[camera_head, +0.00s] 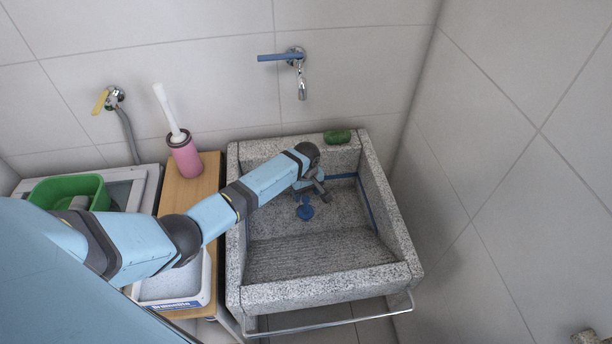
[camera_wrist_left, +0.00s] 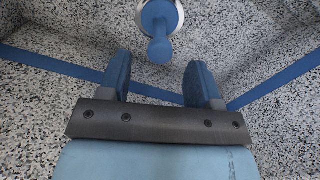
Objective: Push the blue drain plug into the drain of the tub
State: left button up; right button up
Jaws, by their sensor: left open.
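The blue drain plug (camera_head: 305,212) is on the floor of the speckled stone tub (camera_head: 259,296), toward its back. In the left wrist view the plug (camera_wrist_left: 160,48) shows a knob on a stem above a round blue base. A pale drain ring (camera_wrist_left: 178,14) shows around that base; I cannot tell how deep the plug sits. My left gripper (camera_head: 321,190) is inside the tub, close to the plug. In the wrist view its two blue fingers (camera_wrist_left: 158,78) are apart with nothing between them, and the plug is beyond their tips. My right gripper is not in view.
A blue band (camera_head: 366,205) runs along the tub's inner walls. A green soap-like object (camera_head: 337,136) lies on the back rim. A tap (camera_head: 300,75) is on the wall above. A pink brush holder (camera_head: 185,158) and a green basin (camera_head: 70,188) stand left.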

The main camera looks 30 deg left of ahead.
pick_arm(q)
notch_tip(320, 180, up, 10)
jog(key=shift+f, duration=0.15)
dwell(0.6)
